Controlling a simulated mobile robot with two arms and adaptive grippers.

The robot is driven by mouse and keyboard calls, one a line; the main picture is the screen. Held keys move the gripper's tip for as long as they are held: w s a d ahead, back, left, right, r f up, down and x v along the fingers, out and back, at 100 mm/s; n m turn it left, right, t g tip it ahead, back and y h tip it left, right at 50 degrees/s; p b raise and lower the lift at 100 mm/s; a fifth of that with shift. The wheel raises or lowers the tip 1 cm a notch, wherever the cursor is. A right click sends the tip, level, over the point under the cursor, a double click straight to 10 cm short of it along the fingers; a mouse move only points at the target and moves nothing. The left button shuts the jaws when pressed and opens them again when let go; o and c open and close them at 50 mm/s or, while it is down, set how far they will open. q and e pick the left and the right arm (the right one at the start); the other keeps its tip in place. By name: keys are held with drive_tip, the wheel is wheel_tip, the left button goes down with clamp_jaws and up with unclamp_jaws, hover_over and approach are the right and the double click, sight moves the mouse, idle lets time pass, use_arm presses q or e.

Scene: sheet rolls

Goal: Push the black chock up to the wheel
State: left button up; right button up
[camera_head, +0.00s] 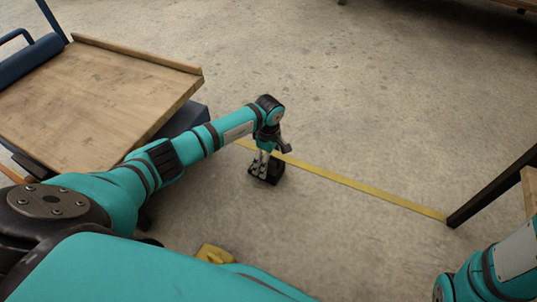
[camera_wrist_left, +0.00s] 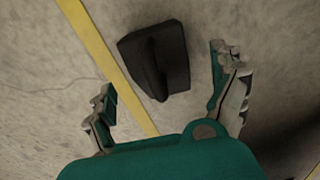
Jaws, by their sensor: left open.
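The black chock (camera_wrist_left: 160,55) lies on the concrete floor, between and just beyond the fingertips of my left gripper (camera_wrist_left: 165,82) in the left wrist view. It has a raised ridge and lies right beside the yellow floor line. The left gripper is open and nothing is held. In the head view my left gripper (camera_head: 261,166) points down at the chock (camera_head: 277,172), which it partly hides. Whether they touch cannot be told. No wheel shows clearly; the cart at left and my arm hide the floor beneath. My right gripper is out of view.
A cart with a wooden deck (camera_head: 95,85) and blue frame stands at left. A yellow floor line (camera_head: 370,189) runs to a dark table leg (camera_head: 490,187) at right. A yellow object (camera_head: 213,254) lies partly behind my arm. The floor beyond is mostly clear.

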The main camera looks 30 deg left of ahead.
use_arm(q)
drive_tip(key=shift+f+b, duration=0.9)
drive_tip(key=shift+f, duration=0.95)
drive_tip(key=shift+c, duration=0.4)
